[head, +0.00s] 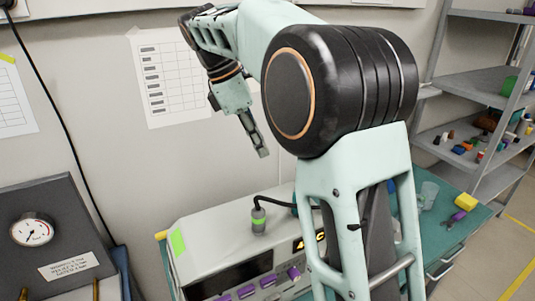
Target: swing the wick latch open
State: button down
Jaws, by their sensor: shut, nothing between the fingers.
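My gripper (262,152) is shut and empty. It points down in front of the wall, above the pale grey instrument (195,250), and touches nothing. The instrument has a dark front panel and a row of purple parts (268,281) along its front. I cannot make out a wick latch for certain. My arm hides the right part of the instrument.
A dark gauge panel (60,215) stands at the left. The green bench (455,238) holds a clear cup (428,193) and a yellow block (466,201) at the right. Grey shelves (480,85) with small items stand behind. A paper chart (168,88) hangs on the wall.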

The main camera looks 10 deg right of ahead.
jog(key=b, duration=0.3)
jog(key=shift+a+f+b, duration=0.1)
jog(key=shift+f+b, duration=0.15)
jog(key=shift+b, duration=0.05)
jog(key=shift+b, duration=0.4)
jog(key=shift+s+r, duration=0.15)
jog(key=shift+r, duration=0.25)
jog(key=b+x, duration=0.2)
jog(key=x, duration=0.8)
jog(key=shift+s+f, duration=0.1)
jog(key=shift+f, duration=0.15)
jog(key=shift+s+d+r, duration=0.1)
jog(key=shift+d, duration=0.9)
jog(key=shift+d+r, duration=0.15)
jog(key=shift+d, duration=0.85)
